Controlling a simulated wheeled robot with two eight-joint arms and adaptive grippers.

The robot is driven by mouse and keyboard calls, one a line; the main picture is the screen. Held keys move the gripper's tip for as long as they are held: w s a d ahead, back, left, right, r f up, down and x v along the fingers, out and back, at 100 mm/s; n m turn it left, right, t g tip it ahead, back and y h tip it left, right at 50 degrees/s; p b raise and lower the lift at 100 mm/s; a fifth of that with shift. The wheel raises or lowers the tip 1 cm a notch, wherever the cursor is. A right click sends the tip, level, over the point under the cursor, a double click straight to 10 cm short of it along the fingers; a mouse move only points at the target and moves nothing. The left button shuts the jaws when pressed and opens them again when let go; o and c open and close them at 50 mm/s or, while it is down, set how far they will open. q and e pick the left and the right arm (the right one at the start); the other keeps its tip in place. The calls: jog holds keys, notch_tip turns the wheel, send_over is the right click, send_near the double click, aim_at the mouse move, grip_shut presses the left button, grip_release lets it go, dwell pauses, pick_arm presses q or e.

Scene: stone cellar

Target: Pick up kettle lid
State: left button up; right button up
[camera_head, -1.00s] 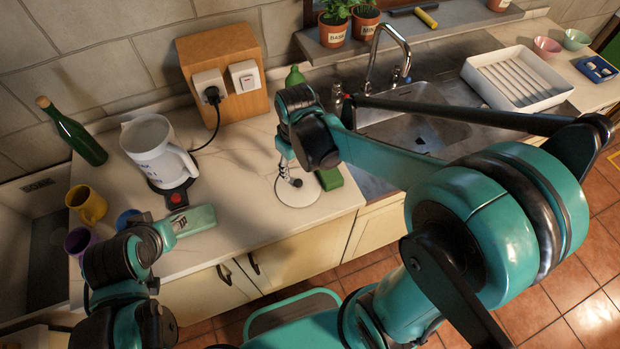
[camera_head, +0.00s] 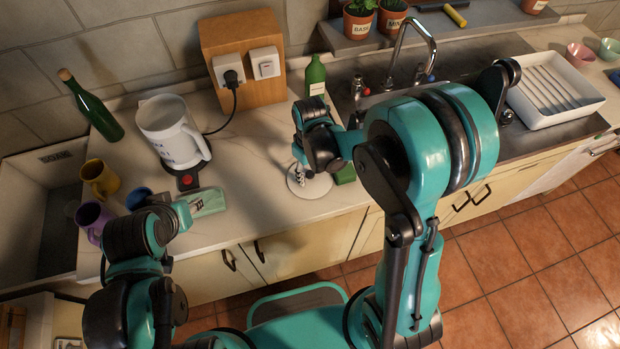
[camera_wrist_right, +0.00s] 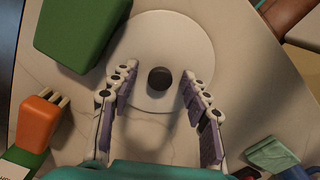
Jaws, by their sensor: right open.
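The kettle lid is a white disc with a black knob, flat on the counter, in the right wrist view (camera_wrist_right: 140,40); in the head view its rim (camera_head: 318,187) shows below my right gripper (camera_head: 300,166). In the right wrist view my right gripper (camera_wrist_right: 157,82) is open, with its fingertips over the lid on either side of the knob and nothing held. The white kettle (camera_head: 172,130) stands without a lid on its dark base, left of the lid. My left gripper (camera_head: 180,213) is low at the counter's front, by a pale green block (camera_head: 208,202); its fingers are mostly hidden.
A green box (camera_head: 346,174) lies close beside the lid. A green bottle (camera_head: 315,76) stands behind. Yellow (camera_head: 99,178), purple (camera_head: 93,219) and blue (camera_head: 138,197) mugs are at the left. The sink is to the right. Bare counter lies between kettle and lid.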

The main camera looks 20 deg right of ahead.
jog(key=shift+r, duration=0.1)
grip_shut()
jog(key=shift+r, duration=0.1)
